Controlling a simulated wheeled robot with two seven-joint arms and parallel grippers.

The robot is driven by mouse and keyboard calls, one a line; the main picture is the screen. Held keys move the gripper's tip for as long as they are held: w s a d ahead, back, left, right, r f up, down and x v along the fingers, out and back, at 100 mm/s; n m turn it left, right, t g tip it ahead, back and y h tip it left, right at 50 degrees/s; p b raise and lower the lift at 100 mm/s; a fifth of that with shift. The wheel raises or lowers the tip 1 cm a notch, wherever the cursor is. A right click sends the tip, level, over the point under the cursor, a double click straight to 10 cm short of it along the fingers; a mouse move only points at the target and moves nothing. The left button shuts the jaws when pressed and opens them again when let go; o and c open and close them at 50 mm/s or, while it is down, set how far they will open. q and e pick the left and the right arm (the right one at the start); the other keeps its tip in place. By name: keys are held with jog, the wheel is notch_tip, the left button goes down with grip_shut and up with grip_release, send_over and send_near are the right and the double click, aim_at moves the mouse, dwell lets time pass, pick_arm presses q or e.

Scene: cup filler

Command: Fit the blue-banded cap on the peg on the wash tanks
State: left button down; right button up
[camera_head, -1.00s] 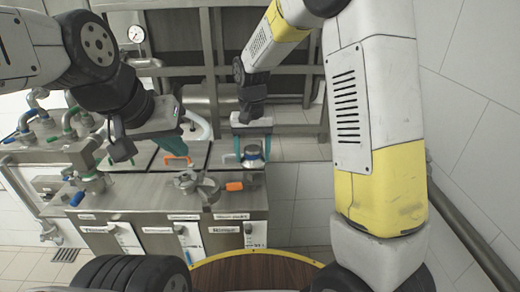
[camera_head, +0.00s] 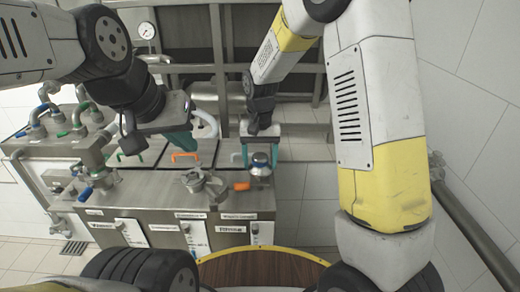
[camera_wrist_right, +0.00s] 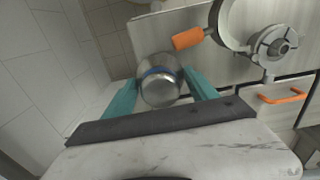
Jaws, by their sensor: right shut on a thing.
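The blue-banded cap (camera_head: 260,166) is a round, shiny metal piece at the right end of the wash tanks (camera_head: 150,194). My right gripper (camera_head: 260,154) is shut on it from above, with a teal finger on each side. In the right wrist view the cap (camera_wrist_right: 160,88) sits between the fingertips (camera_wrist_right: 162,82), near the tanks' edge. I cannot tell whether it touches the tank top. I cannot make out the peg. My left gripper (camera_head: 160,140) is over the left part of the tanks, seen side-on; its jaw opening is unclear.
A metal clamp ring with an orange handle (camera_head: 241,186) lies left of the cap, and also shows in the wrist view (camera_wrist_right: 188,38). Orange (camera_head: 186,156) and green lid handles stand behind. Pipes and valves (camera_head: 80,125) crowd the left. A round wooden table (camera_head: 258,270) is in front.

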aim_at(260, 169)
jog(key=shift+f, duration=1.6)
jog(key=o, duration=1.8)
jog(key=shift+r, duration=0.1)
notch_tip(260, 169, up, 12)
jog(key=shift+r, duration=0.3)
